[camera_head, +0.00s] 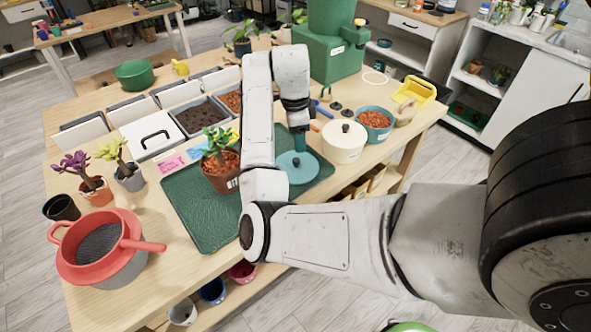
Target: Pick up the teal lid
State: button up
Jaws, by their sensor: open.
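The teal lid (302,171) is round with a small dark knob. It lies on the right part of the dark green mat (200,215) on the wooden table, partly hidden behind my arm. My gripper (300,147) points down just above and behind the lid's knob, at the end of my bent white arm. Its jaws are open, and the fingers are small and partly hard to make out. I cannot tell whether they touch the knob.
A potted plant (220,163) stands on the mat left of my arm. A cream lidded pot (344,141) and a teal bowl of brown pellets (374,122) stand to the right. A red sieve (100,243) is at the front left. Soil trays (201,116) lie behind.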

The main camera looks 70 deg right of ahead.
aim_at(296, 160)
jog(key=f+m, duration=0.1)
jog(key=f, duration=0.2)
jog(key=f+m, duration=0.1)
jog(key=f, duration=0.2)
jog(key=f+m+y+p, duration=0.1)
jog(key=f, duration=0.2)
jog(key=shift+w+d+f, duration=0.3)
jog(key=shift+w+d, duration=0.05)
jog(key=shift+d, duration=0.05)
grip_shut()
dwell(0.5)
